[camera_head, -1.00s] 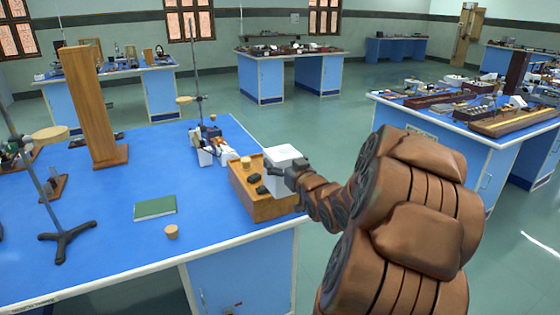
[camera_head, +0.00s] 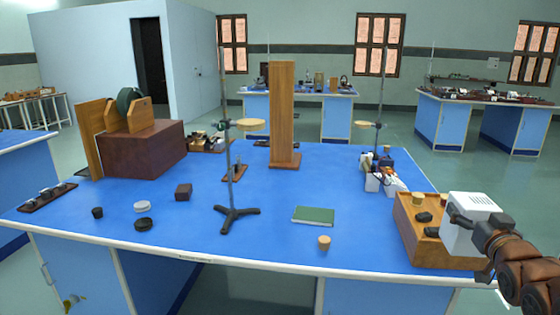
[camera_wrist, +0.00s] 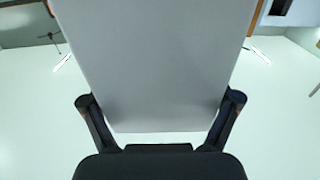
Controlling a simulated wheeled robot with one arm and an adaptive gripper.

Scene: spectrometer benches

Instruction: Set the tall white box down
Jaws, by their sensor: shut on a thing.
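The tall white box (camera_head: 468,224) is at the right of the head view, at the right end of the blue-topped bench, in front of or over a wooden box. Its top face has small slots. My gripper (camera_head: 468,222) is shut on it from the right. In the wrist view the white box (camera_wrist: 150,60) fills the middle, with the two fingers of my gripper (camera_wrist: 160,125) on either side of its lower part. The underside of the white box is hidden in the head view, so I cannot tell whether it touches anything.
The wooden box (camera_head: 408,240) with dark knobs stands at the bench's right end. A green book (camera_head: 313,215), a cork (camera_head: 324,243) and a stand (camera_head: 238,212) are on the blue bench top (camera_head: 270,245). The bench top between stand and wooden box is mostly clear.

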